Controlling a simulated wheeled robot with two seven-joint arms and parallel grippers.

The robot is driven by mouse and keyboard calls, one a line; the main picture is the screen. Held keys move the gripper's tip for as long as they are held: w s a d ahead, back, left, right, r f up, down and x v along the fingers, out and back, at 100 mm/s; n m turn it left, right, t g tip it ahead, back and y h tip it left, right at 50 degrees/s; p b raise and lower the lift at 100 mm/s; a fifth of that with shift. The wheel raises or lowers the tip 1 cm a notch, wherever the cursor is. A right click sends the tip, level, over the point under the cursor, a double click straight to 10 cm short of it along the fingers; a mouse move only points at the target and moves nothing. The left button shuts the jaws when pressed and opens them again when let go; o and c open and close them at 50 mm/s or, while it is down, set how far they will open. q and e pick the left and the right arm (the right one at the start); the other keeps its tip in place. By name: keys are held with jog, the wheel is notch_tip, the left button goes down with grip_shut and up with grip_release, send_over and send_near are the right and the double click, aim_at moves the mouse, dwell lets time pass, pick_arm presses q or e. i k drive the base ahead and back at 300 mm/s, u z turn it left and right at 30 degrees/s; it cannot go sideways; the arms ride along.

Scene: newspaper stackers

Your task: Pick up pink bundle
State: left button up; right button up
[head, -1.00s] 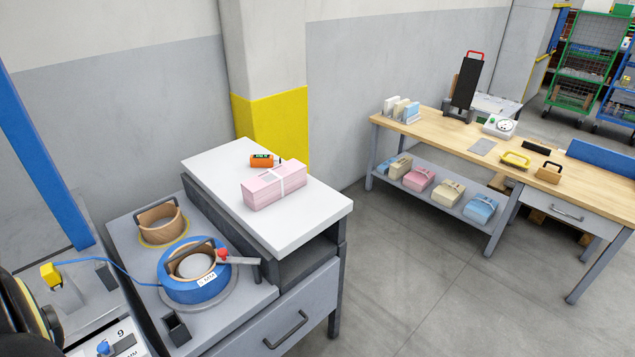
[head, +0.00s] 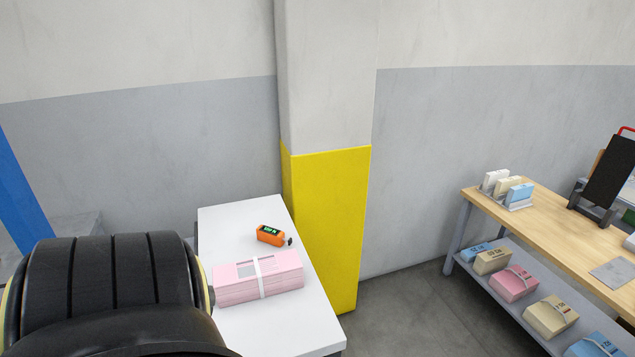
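A pink bundle (head: 238,291) with a white band around it lies flat on the white table top (head: 305,325). A large black part of my arm fills the lower left and stands in front of the table's left side, close to the bundle's left end. I cannot tell whether it touches the bundle. Neither gripper's fingers show in the head view. Another pink bundle (head: 510,287) lies on the lower shelf of the wooden bench at the right.
An orange device (head: 270,235) lies just behind the bundle. The wooden bench (head: 555,240) at the right holds cream and blue bundles below. Open floor lies between table and bench.

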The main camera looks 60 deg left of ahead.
aim_at(261, 276)
jog(key=i, duration=1.75)
jog(key=u, duration=4.55)
jog(key=i, duration=0.45)
